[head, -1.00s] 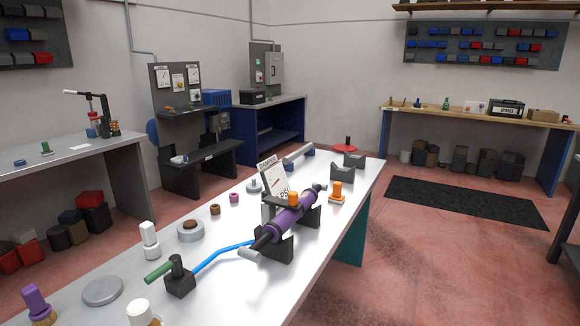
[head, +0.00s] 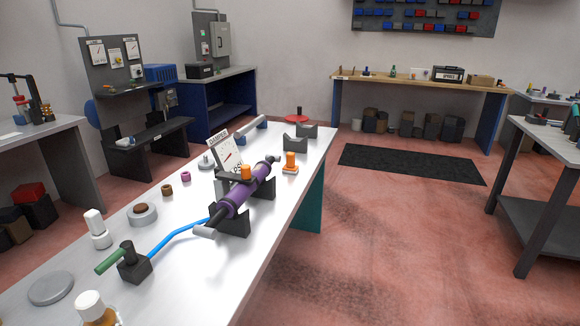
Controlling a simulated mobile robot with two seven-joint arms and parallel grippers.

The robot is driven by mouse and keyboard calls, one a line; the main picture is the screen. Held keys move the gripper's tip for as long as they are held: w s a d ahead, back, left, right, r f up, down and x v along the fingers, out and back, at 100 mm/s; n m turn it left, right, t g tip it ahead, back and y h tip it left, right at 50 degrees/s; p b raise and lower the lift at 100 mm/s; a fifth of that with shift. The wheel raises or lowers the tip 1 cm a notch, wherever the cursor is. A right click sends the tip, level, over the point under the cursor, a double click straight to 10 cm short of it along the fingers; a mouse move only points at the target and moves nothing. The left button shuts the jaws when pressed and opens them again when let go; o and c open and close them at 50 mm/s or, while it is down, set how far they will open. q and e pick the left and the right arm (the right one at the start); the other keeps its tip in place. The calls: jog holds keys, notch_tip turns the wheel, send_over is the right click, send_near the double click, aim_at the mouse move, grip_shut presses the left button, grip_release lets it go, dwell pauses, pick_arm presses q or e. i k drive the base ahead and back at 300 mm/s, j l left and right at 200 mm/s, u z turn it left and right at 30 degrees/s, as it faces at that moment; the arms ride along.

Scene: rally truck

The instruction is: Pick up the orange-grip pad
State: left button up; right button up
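A pad with an orange grip (head: 290,160) stands on the metal workbench (head: 262,222), near its right edge, just behind a purple cylinder. Its base looks pale with an orange layer. A second orange knob (head: 246,173) shows at the purple cylinder (head: 243,192), which rests on dark cradle blocks; I cannot tell whether this knob belongs to another pad. Neither of my grippers is in view.
Red floor right of the bench is open up to a dark table (head: 545,150). A black mat (head: 410,164) lies behind.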

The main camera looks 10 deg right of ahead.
aim_at(289, 168)
jog(key=i+l+u, duration=0.15)
jog(key=u, duration=0.3)
jog(key=i+l+u, duration=0.25)
jog(key=u, duration=0.2)
jog(key=i+l+u, duration=0.1)
jog(key=l, duration=0.25)
jog(key=i+l, duration=0.25)
jog(key=i+l+u, duration=0.15)
jog(key=l, duration=0.35)
jog(key=i+l+u, duration=0.1)
jog(key=l, duration=0.25)
jog(key=i+l, duration=0.15)
jog(key=l, duration=0.25)
jog(key=u, duration=0.05)
